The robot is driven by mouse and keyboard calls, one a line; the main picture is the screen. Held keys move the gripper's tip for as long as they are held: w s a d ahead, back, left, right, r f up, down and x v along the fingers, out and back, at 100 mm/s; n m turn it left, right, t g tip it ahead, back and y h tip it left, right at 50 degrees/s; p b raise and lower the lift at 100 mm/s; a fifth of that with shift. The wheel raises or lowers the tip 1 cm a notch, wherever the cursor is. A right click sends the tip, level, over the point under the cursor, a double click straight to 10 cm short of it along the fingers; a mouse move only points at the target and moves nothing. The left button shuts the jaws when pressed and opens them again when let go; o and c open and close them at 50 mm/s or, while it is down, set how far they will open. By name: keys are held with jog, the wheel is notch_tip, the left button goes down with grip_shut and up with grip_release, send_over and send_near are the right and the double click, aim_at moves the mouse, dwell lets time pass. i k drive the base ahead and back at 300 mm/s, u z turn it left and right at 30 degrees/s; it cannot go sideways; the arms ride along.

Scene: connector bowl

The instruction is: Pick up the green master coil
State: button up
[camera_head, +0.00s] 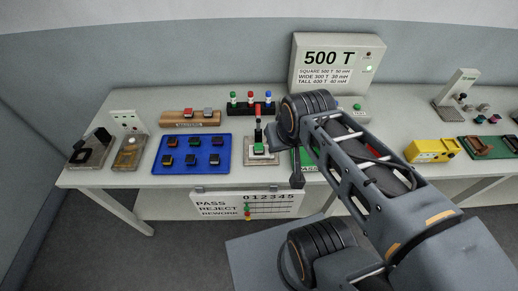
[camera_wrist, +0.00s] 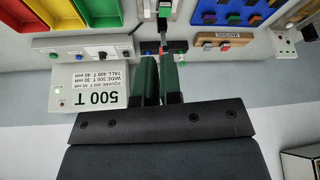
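A small block with a green top (camera_head: 258,149), which looks like the green master coil, sits on the grey fixture (camera_head: 249,159) at the middle of the table. A black lever with a red part (camera_head: 258,126) stands just behind it. In the wrist view a green patch (camera_wrist: 166,5) shows at the top edge, beyond the fingertips. My gripper (camera_wrist: 159,58) has two dark green fingers with a narrow gap and nothing seen held between them.
A wooden rack (camera_head: 180,124) holds two coils with reddish and grey tops. A blue tray (camera_head: 194,171) holds several coloured coils. A 500 T display box (camera_head: 331,62) stands at the back. Green (camera_wrist: 90,12), red (camera_wrist: 52,14) and yellow (camera_wrist: 14,10) bins lie beside the fixture.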

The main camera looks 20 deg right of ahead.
aim_at(258, 147)
jog(key=k, duration=0.5)
jog(key=u, duration=0.85)
jog(key=i, duration=0.9)
jog(key=u, duration=0.45)
